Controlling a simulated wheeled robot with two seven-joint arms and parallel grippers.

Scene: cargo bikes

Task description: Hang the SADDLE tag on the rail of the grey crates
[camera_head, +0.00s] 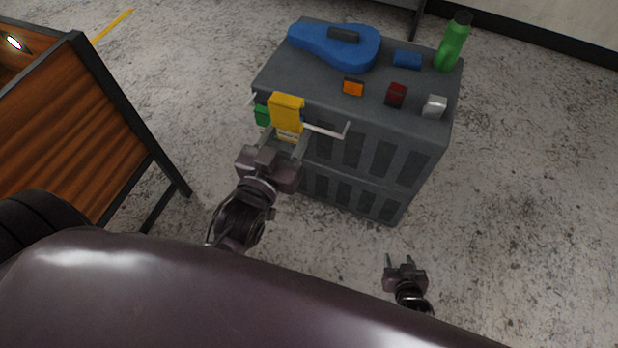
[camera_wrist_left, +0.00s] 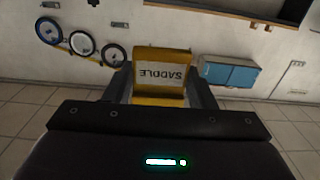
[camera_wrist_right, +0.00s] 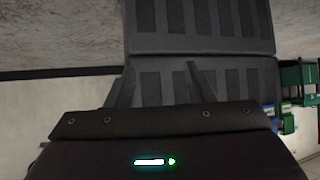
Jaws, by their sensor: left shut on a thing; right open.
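The yellow SADDLE tag (camera_head: 287,112) is at the front left of the grey crates (camera_head: 346,158). My left gripper (camera_head: 285,136) is shut on the tag, whose lettering reads upside down in the left wrist view (camera_wrist_left: 162,72). The pale rail (camera_head: 328,131) runs along the crates' front, its right end turned up. The tag overlaps the rail in the head view; whether it hooks over it I cannot tell. A green tag (camera_head: 262,115) is just left of the yellow one. My right gripper (camera_head: 402,264) is open and empty, low in front of the crates, which fill its wrist view (camera_wrist_right: 200,60).
A wooden panel stand (camera_head: 75,130) is left.

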